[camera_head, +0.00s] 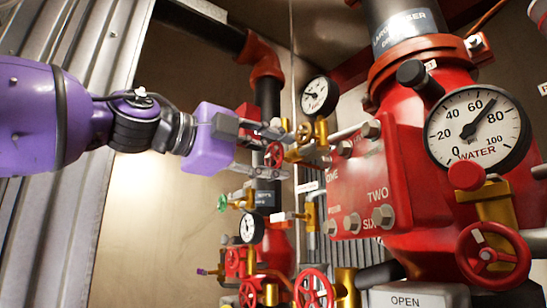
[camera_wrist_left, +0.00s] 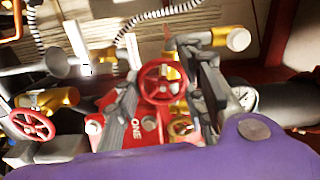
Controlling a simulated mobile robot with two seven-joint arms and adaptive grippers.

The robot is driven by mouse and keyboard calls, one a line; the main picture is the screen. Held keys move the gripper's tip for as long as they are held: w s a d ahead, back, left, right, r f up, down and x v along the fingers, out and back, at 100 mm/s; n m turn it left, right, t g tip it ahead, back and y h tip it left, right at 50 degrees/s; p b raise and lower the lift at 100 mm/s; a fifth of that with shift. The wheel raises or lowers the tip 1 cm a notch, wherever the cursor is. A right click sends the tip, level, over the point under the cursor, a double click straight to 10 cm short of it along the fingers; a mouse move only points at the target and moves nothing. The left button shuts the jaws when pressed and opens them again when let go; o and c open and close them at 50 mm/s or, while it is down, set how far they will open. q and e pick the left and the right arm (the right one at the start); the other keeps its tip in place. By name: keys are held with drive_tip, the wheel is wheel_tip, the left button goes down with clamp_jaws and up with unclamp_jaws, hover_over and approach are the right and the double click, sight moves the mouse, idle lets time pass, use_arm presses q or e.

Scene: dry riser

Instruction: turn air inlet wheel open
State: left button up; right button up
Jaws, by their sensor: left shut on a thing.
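A small red handwheel (camera_head: 275,153) sits on brass-coloured pipework left of the red riser body in the head view. In the left wrist view the red handwheel (camera_wrist_left: 163,83) lies between the two grey fingers, its face and spokes showing. My left gripper (camera_head: 277,149) reaches in from the left, one finger above the wheel and one below it, shut on its rim. It also shows in the left wrist view (camera_wrist_left: 164,76). I cannot read a label naming this wheel as the air inlet. My right gripper is not in view.
A large water gauge (camera_head: 478,128) and a red wheel (camera_head: 493,256) stand at the right. A small gauge (camera_head: 319,96) is just above the gripper. A green wheel (camera_head: 222,203) and several red wheels are below. The wall (camera_head: 150,220) at left is bare.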

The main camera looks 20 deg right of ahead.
use_arm(q)
drive_tip(key=n, duration=0.3)
drive_tip(key=shift+f+n, duration=0.1)
drive_tip(key=shift+n, duration=0.3)
drive_tip(key=shift+d+f+n, duration=0.1)
drive_tip(key=shift+n, duration=0.7)
drive_tip(key=shift+f, duration=0.1)
drive_tip(key=o, duration=1.1)
drive_tip(key=shift+s, duration=0.1)
